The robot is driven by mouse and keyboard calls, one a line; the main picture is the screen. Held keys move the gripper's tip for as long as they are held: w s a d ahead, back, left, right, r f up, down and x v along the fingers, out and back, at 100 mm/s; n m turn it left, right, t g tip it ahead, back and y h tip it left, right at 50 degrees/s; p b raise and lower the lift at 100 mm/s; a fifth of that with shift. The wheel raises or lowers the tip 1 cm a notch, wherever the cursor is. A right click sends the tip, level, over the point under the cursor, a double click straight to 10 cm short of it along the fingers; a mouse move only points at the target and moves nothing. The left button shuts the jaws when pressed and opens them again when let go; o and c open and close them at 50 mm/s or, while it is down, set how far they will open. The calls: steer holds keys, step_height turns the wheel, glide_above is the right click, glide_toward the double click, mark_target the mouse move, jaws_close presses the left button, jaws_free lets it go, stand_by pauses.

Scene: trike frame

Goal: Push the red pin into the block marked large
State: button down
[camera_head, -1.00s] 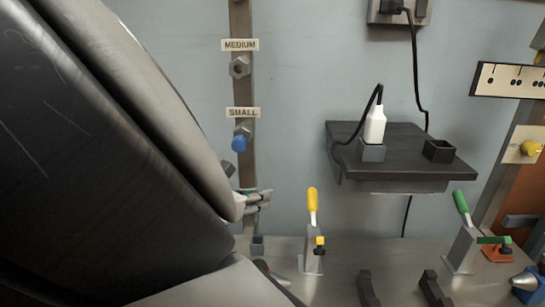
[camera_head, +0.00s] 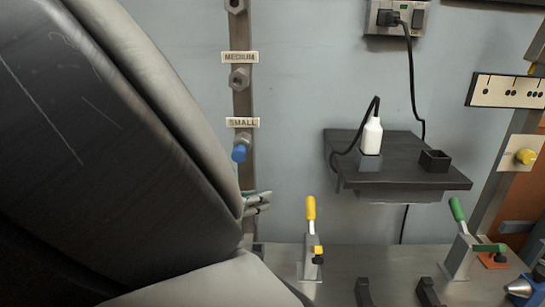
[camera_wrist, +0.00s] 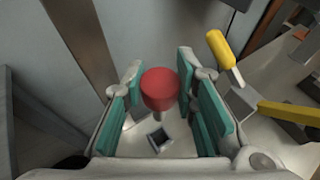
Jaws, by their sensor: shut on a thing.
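The red pin (camera_wrist: 160,90) has a round red head and a grey shank. It stands between the teal-padded fingers of my gripper (camera_wrist: 160,98) in the wrist view, and the gripper is shut on it. In the head view my gripper (camera_head: 258,202) shows only partly, behind my dark arm, and the pin is hidden. It is low on the wall strip, below the SMALL label. No label reading large is in view. A grey hex block (camera_head: 236,5) is cut off at the top, above the MEDIUM label (camera_head: 240,57).
The medium block (camera_head: 239,78) shows no pin; a blue pin (camera_head: 239,153) is at the SMALL block. A square holder (camera_wrist: 158,140) lies below the pin. Yellow-handled (camera_head: 310,208) and green-handled (camera_head: 457,209) clamps stand on the bench. A dark shelf (camera_head: 400,178) is right.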

steer(key=shift+r+p, duration=1.8)
steer(key=shift+r, duration=0.05)
